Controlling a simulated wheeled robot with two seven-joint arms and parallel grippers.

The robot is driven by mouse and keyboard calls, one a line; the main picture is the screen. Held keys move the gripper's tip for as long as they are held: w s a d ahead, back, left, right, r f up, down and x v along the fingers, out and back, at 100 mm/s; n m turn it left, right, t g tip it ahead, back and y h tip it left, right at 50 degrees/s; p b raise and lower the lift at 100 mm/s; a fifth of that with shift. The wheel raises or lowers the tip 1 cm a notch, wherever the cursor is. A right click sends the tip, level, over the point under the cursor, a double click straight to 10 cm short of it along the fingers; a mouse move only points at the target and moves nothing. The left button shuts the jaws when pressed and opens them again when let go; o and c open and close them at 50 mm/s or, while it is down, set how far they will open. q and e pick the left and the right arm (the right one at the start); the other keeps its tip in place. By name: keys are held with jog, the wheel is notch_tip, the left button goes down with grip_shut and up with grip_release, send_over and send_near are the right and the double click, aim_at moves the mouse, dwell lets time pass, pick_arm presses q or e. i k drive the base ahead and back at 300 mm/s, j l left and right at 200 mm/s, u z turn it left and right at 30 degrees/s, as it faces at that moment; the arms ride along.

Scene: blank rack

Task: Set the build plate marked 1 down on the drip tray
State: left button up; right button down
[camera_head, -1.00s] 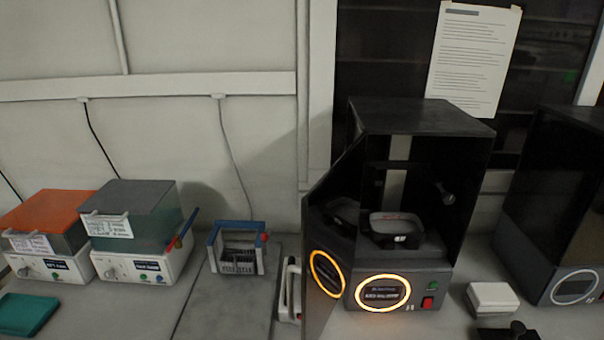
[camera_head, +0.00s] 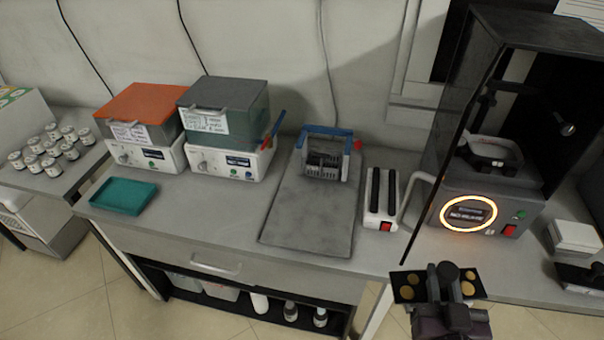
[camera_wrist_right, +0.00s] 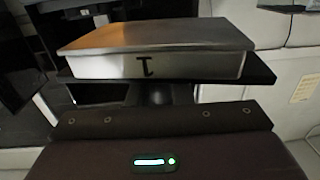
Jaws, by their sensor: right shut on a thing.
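My right gripper (camera_head: 446,283) is at the lower right of the head view, in front of the bench edge. It is shut on the build plate marked 1. From above the plate shows a black top (camera_head: 405,291) with gold discs. In the right wrist view the plate's silver block (camera_wrist_right: 195,66) shows an upside-down 1 on its side. The fingertips are mostly hidden. A shallow teal tray (camera_head: 123,198), which looks like the drip tray, lies empty on the bench at left, well apart from the plate. My left gripper is not in view.
A grey mat (camera_head: 305,225) bears a blue-handled rack (camera_head: 325,158). A white holder with two black bars (camera_head: 380,215) stands beside it. The printer (camera_head: 490,205) has its door open. Two box-topped machines (camera_head: 150,125) (camera_head: 228,110) stand behind the teal tray. Several jars fill the left bench.

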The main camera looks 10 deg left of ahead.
aim_at(308, 228)
jog(key=j, duration=0.55)
jog(key=i+j+u, duration=0.1)
jog(key=j, duration=0.95)
jog(key=i+j+u, duration=0.1)
jog(key=j, duration=0.9)
jog(key=i+j+u, duration=0.1)
jog(key=j, duration=0.45)
